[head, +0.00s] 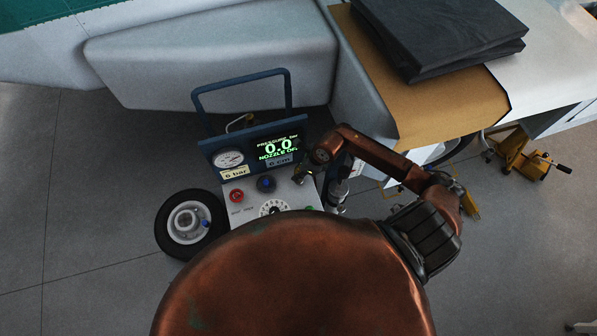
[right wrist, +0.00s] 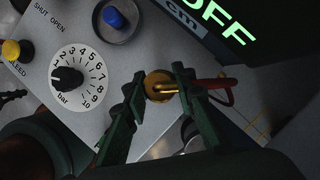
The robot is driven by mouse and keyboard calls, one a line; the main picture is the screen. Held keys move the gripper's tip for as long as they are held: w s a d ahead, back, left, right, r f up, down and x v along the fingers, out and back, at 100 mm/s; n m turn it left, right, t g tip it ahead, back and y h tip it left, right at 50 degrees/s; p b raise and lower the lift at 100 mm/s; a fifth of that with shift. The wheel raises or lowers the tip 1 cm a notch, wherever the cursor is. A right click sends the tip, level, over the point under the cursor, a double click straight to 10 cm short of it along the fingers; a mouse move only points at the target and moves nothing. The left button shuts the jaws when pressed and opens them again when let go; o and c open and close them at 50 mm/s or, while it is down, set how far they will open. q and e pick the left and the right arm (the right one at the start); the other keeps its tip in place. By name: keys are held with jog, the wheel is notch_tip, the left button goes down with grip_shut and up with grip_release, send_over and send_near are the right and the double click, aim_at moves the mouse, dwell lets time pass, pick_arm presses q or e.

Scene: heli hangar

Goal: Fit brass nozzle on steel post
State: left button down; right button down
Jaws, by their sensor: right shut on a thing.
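The brass nozzle (right wrist: 158,84) is a round brass piece with a gold stem, held between the fingers of my right gripper (right wrist: 160,88) in the right wrist view. The gripper is over the right edge of the grey control panel (right wrist: 125,60). In the head view my right gripper (head: 303,177) is small and dark at the panel's right side. The steel post cannot be made out; the nozzle and fingers may hide it. I cannot tell whether the nozzle touches anything below. My left gripper is not in view.
The cart's display (head: 277,148) reads 0.0 and nozzle off. A red hose (right wrist: 216,84) is right of the nozzle.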

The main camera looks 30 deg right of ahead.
jog(key=shift+f+b, duration=0.4)
jog(key=shift+f, duration=0.1)
jog(key=c, duration=1.9)
grip_release()
jog(key=p+v, duration=0.7)
jog(key=v, duration=0.4)
